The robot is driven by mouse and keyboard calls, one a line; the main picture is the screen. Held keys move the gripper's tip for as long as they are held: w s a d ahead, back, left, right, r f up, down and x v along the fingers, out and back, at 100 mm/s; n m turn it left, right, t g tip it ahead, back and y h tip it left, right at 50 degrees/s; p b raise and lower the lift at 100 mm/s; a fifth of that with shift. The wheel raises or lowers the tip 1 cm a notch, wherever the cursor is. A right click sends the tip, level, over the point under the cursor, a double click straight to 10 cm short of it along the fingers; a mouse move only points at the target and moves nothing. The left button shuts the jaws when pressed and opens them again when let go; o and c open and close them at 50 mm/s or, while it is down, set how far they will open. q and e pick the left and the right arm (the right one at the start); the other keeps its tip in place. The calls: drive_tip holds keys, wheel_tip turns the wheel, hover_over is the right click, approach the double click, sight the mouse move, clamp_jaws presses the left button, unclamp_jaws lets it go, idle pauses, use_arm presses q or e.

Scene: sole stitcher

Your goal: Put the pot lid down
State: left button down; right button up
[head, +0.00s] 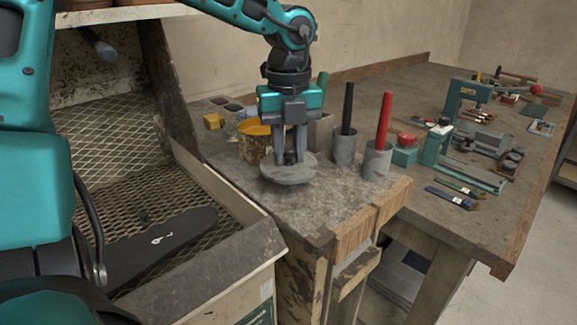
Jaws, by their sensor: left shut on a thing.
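The pot lid (288,174) is a round grey disc. My left gripper (289,158) points straight down and is shut on the lid at its top middle. The lid is level and is at or just above the worn bench top; I cannot tell if it touches. A glue pot (254,143) with a yellow-orange top stands just behind and left of the lid, partly hidden by the gripper. My right gripper does not show.
Two grey cups (344,147) to the right hold a black-handled and a red-handled tool (384,118). A mesh-floored booth (110,165) with a dark sole (160,245) is at left. The bench front is clear. A cluttered table (440,90) stands right.

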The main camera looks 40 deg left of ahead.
sight(289, 163)
use_arm(q)
drive_tip(key=shift+f, duration=1.8)
drive_tip(key=shift+f+b, duration=0.2)
drive_tip(key=shift+b, duration=0.2)
drive_tip(key=c, duration=0.9)
unclamp_jaws()
drive_tip(key=shift+r, duration=0.1)
drive_tip(key=shift+r+p, duration=0.25)
drive_tip(key=shift+p, duration=0.2)
wheel_tip(289, 163, up, 12)
drive_tip(key=shift+f+p, duration=0.15)
drive_tip(key=shift+p, duration=0.3)
